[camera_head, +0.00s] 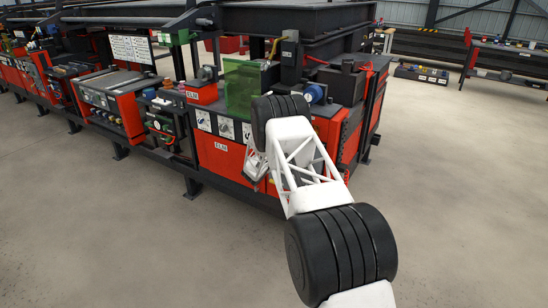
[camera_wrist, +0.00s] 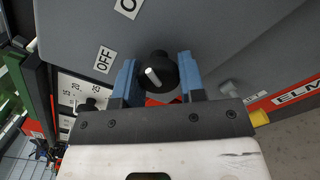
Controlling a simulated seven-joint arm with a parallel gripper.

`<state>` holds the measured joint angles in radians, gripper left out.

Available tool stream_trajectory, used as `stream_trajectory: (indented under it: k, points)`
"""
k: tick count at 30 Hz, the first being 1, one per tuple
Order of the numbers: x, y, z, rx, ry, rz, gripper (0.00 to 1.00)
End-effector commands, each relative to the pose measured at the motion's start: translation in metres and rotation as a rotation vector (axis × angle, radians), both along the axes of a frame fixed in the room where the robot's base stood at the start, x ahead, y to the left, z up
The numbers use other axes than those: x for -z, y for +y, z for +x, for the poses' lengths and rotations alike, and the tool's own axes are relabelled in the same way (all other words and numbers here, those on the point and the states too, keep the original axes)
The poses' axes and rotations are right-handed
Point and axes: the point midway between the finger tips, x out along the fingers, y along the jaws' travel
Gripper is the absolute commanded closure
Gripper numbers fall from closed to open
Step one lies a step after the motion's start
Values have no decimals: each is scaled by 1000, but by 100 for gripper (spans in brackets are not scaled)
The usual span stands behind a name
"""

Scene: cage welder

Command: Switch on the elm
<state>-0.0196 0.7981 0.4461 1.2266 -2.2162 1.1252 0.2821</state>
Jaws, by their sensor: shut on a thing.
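The elm is a red and black cabinet with a white ELM label (camera_head: 222,147), standing at the near end of the machine row. In the wrist view its grey panel (camera_wrist: 220,35) carries an ON label (camera_wrist: 128,7) and an OFF label (camera_wrist: 104,60). A black rotary knob (camera_wrist: 166,66) with a pale pointer sits on the panel. The pointer's setting is hard to tell. My gripper (camera_wrist: 157,75) has its two blue fingers shut on the knob, one on each side. In the head view the fingers and knob are hidden by my arm.
A green see-through screen (camera_head: 242,88) stands on top of the cabinet. The concrete floor (camera_head: 440,180) at right is clear.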

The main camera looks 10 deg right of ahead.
Motion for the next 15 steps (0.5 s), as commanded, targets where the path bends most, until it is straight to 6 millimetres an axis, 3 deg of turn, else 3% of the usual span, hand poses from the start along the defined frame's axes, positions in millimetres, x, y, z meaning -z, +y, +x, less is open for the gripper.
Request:
stream_trajectory:
  k: [3,4,8,15]
  points:
    - [0,0,0,0,0,0,87]
    - [0,0,0,0,0,0,58]
    - [0,0,0,0,1,-1,38]
    - [0,0,0,0,1,-1,37]
